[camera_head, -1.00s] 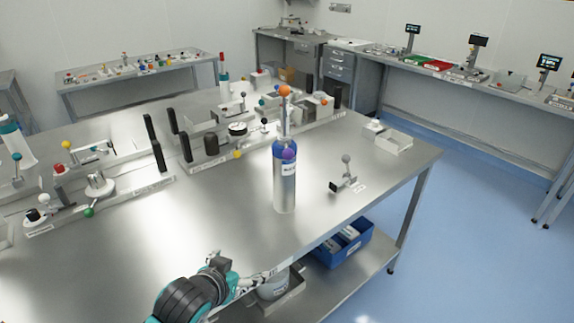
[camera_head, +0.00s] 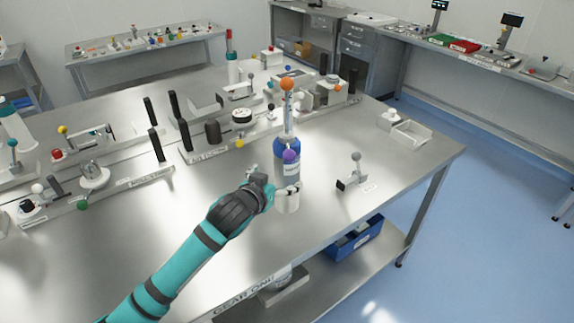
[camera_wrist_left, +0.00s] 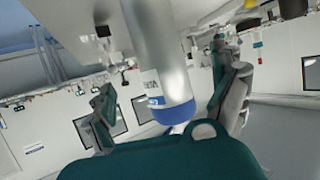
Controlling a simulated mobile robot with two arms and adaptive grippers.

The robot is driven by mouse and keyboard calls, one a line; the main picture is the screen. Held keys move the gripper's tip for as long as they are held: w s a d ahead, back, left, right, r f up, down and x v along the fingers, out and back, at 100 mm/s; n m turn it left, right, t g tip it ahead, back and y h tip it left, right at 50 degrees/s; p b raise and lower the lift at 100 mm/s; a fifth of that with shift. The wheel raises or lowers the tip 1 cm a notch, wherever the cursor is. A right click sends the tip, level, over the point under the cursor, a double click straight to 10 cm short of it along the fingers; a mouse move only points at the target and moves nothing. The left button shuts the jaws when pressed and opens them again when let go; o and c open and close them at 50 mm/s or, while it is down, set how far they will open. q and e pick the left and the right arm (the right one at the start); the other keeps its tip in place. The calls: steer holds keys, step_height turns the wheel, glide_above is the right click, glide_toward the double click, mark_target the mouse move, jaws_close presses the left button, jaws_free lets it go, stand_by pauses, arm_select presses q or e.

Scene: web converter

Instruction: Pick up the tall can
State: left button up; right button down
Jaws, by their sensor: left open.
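The tall can (camera_head: 287,172) is a silver cylinder with a blue upper part and a white label. It stands upright on the steel table (camera_head: 232,268). My left gripper (camera_head: 273,182) is open at the can's near left side, with one finger overlapping its front. In the left wrist view the can (camera_wrist_left: 160,60) appears upside down between the spread fingers of my left gripper (camera_wrist_left: 168,108). I cannot tell whether either finger touches it. My right gripper does not show.
A small fixture with a grey ball knob (camera_head: 354,172) stands right of the can. Racks with black handles and coloured knobs (camera_head: 222,135) fill the table behind and left. A light tray (camera_head: 412,134) lies near the right edge. A blue bin (camera_head: 355,240) is on the lower shelf.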

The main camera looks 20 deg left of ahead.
mark_target(282, 175)
arm_select(q)
steer(key=x, duration=0.3)
steer(key=shift+w+f, duration=0.15)
steer(key=shift+w, duration=0.2)
steer(key=shift+w+p, duration=0.2)
steer(key=shift+p, duration=0.2)
steer(key=p+x, duration=0.1)
steer(key=x, duration=0.3)
steer(key=shift+w+f, duration=0.15)
steer(key=shift+f, duration=0.05)
steer(key=shift+w+d+f, duration=0.1)
steer(key=shift+w+f, duration=0.05)
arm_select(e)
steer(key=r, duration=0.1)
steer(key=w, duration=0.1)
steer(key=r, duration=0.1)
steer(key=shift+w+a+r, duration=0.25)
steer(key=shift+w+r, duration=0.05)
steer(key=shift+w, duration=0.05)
arm_select(q)
steer(key=shift+c, duration=0.2)
steer(key=c, duration=1.6)
steer(key=shift+c, duration=0.7)
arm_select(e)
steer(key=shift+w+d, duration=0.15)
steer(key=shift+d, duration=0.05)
